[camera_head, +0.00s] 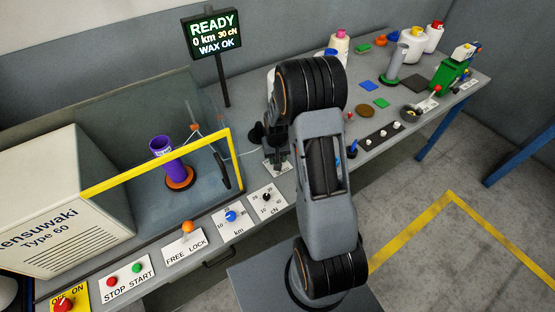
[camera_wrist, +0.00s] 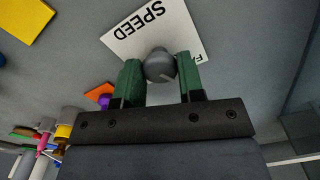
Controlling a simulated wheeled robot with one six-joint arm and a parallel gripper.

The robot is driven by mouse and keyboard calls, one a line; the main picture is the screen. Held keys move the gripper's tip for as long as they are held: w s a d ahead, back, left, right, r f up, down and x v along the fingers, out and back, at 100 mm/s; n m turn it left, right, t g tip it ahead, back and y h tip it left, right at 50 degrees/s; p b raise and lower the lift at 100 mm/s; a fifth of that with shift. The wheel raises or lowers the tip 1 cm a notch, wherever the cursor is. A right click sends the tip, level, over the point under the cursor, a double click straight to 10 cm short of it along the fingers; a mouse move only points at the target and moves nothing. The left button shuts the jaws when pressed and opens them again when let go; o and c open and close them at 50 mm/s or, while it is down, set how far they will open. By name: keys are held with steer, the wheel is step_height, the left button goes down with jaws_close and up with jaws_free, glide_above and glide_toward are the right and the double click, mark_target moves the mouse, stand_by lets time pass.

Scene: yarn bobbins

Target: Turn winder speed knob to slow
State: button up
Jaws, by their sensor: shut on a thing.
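The winder speed knob (camera_wrist: 160,66) is a round grey knob with a pale pointer line. It stands on a white label plate (camera_wrist: 150,32) marked SPEED, seen upside down in the wrist view. My gripper (camera_wrist: 160,80) has its green fingers on both sides of the knob and is shut on it. The slow marking is not visible; only an F shows at the plate's right corner. In the head view, my arm covers the knob, and part of the speed plate (camera_head: 277,167) shows beside my gripper (camera_head: 278,158).
Left of the plate are the cN dial (camera_head: 266,198), the km dial (camera_head: 231,216) and the orange FREE LOCK lever (camera_head: 187,227). A glass guard with a yellow frame (camera_head: 160,161) encloses a purple bobbin (camera_head: 160,146). A READY display (camera_head: 213,33) stands behind. Bobbins and small items fill the right.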

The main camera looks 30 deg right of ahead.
steer(key=m+b, duration=0.1)
steer(key=m, duration=0.2)
steer(key=shift+f+m+b, duration=0.1)
steer(key=shift+m+b, duration=0.2)
steer(key=shift+m, duration=0.1)
steer(key=m+b, duration=0.1)
steer(key=m, duration=0.2)
steer(key=shift+m, duration=0.3)
steer(key=m+b, duration=0.2)
steer(key=m, duration=0.4)
steer(key=shift+m, duration=0.3)
steer(key=o, duration=0.9)
steer(key=shift+r, duration=0.2)
step_height(320, 180, up, 14)
steer(key=shift+f, duration=0.15)
